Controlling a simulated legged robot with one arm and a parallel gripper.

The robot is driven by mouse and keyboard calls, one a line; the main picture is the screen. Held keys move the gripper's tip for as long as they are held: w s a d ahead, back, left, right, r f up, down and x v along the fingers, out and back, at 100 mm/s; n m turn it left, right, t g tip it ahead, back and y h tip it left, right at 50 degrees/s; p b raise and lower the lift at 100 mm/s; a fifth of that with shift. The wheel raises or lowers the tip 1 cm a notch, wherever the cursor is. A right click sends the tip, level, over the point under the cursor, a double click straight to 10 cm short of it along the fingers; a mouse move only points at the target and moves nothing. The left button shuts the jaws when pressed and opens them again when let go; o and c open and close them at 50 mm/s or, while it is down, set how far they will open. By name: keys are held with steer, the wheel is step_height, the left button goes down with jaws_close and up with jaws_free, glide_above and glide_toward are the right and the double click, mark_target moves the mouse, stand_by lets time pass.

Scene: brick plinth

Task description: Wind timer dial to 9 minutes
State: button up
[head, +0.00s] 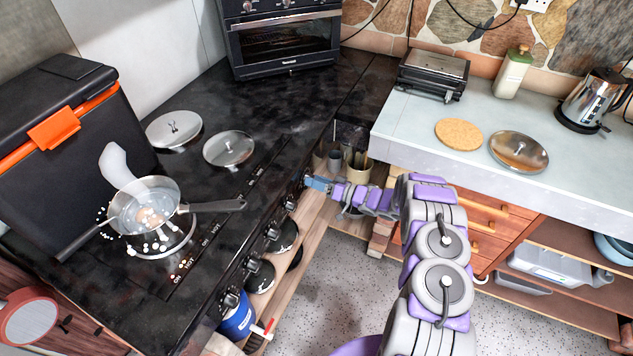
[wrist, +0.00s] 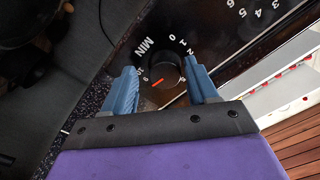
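The timer dial (wrist: 168,73) is a dark round knob on the black front panel, in the upper middle of the wrist view. White digits and "MIN" ring it, and a short red mark shows on its lower left part. Which digit the mark points at is hard to tell. My gripper (wrist: 161,70) has two blue fingers apart, one on each side of the dial; I cannot tell whether they touch it. In the head view my gripper (head: 317,183) is at the stove's front panel, near its far end, and the dial is not clear there.
Several other knobs (head: 272,232) line the panel towards me. A pot (head: 143,200) with eggs stands on the black cooktop (head: 270,110), its handle pointing towards the panel. A toaster oven (head: 285,42) stands behind. A light counter (head: 400,120) lies to the right, above wooden drawers.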

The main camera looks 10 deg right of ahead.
steer(key=shift+o, duration=0.5)
steer(key=shift+r, duration=0.15)
steer(key=p+v, duration=0.3)
steer(key=v, duration=1.4)
steer(key=shift+s+d, duration=0.15)
steer(key=shift+d, duration=0.05)
